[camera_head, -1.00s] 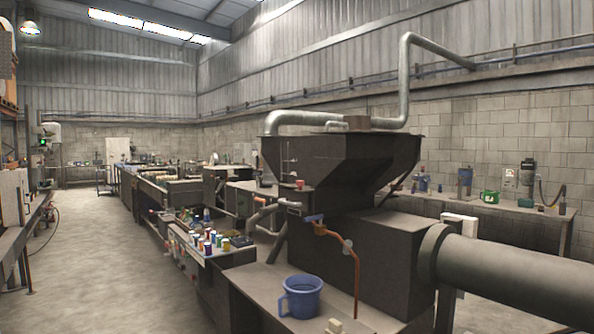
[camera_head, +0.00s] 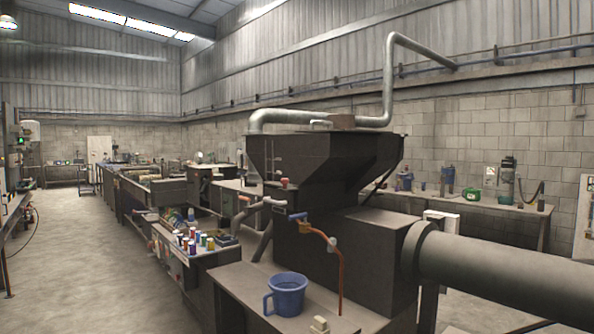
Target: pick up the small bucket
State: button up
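The small bucket (camera_head: 288,296) is blue with a handle on its left side. It stands upright on the flat grey top of a machine base (camera_head: 240,285), in the lower middle of the head view. My gripper is not in view, so I cannot see whether it is open or shut. Nothing covers the bucket.
A dark hopper (camera_head: 325,165) and an orange pipe (camera_head: 340,270) stand behind and right of the bucket. A small beige object (camera_head: 320,326) lies near it. Several coloured cans (camera_head: 195,240) stand at left. A wide grey pipe (camera_head: 500,280) runs right. Floor (camera_head: 90,260) is clear at left.

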aim_at(288, 290)
jog(key=i, duration=1.45)
jog(key=z, duration=0.45)
